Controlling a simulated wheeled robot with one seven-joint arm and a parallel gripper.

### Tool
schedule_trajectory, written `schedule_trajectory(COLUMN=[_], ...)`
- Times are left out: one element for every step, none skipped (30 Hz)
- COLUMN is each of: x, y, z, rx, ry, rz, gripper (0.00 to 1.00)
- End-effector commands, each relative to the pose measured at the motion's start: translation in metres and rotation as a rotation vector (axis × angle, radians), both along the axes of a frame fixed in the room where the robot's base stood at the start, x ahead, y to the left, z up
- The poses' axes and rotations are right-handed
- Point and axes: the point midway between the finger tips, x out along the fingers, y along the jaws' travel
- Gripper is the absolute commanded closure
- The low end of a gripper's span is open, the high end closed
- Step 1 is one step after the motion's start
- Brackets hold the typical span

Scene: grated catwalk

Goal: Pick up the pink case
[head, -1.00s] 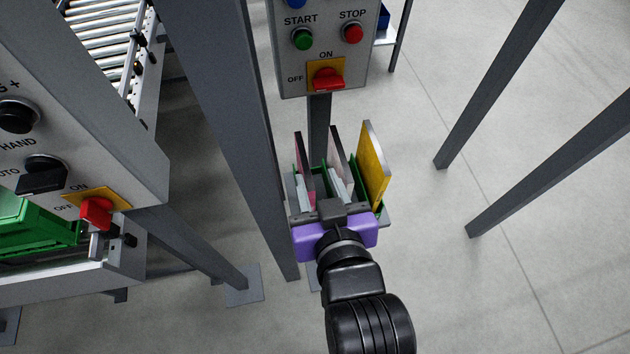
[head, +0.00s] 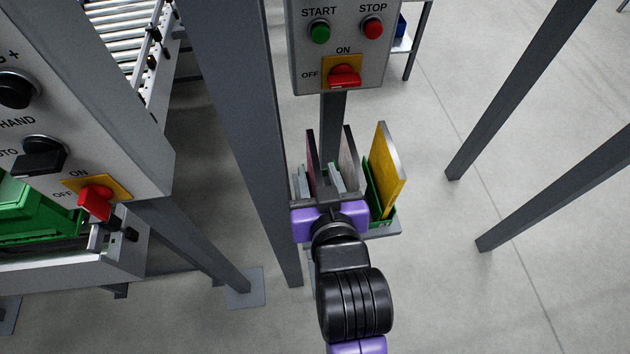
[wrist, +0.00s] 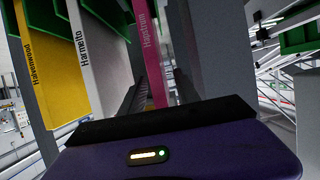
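The pink case (wrist: 146,38) shows its spine, lettered "Hapstrum", in the wrist view. In the head view it is the leftmost upright case (head: 312,158), seen mostly edge-on. My gripper (wrist: 156,88) is open, with one finger on each side of the pink spine; contact is not clear. In the head view my gripper (head: 322,182) is low at the front of the cases, and its purple body hides the lower spine.
A white-spined case (wrist: 88,50) lettered "Harmelto" stands beside the pink one. A yellow case (head: 384,170) leans beyond it in the green rack (head: 375,195). A post (head: 235,120) stands close on the left, and a START/STOP control box (head: 340,50) is behind.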

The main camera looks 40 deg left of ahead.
Motion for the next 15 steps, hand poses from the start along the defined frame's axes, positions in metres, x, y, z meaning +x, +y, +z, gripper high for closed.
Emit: schedule_trajectory(x=[0.003, 0.006, 0.009, 0.011, 0.013, 0.014, 0.015, 0.016, 0.016, 0.016, 0.016, 0.016, 0.016, 0.016, 0.016], y=[0.008, 0.01, 0.013, 0.015, 0.017, 0.019, 0.02, 0.02, 0.021, 0.021, 0.021, 0.021, 0.021, 0.02, 0.02], z=[-0.001, -0.003, -0.005, -0.007, -0.007, -0.009, -0.01, -0.01, -0.01, -0.01, -0.01, -0.01, -0.01, -0.01, -0.01], rx=[-0.001, 0.0, 0.0, 0.0, 0.0, 0.0, 0.0, 0.0, 0.001, 0.001, 0.001, 0.001, 0.001, 0.001, 0.001], ry=[0.001, 0.0, 0.0, 0.0, 0.0, 0.0, 0.0, 0.0, -0.001, -0.001, -0.001, -0.001, -0.001, -0.001, -0.001], rz=[0.002, 0.001, 0.0, 0.0, 0.0, 0.0, 0.0, 0.0, 0.0, 0.0, 0.0, 0.0, 0.0, 0.0, 0.0], gripper=[0.62, 0.62, 0.62, 0.62, 0.62, 0.62, 0.62, 0.62, 0.62, 0.62, 0.62, 0.62, 0.62, 0.62, 0.68])
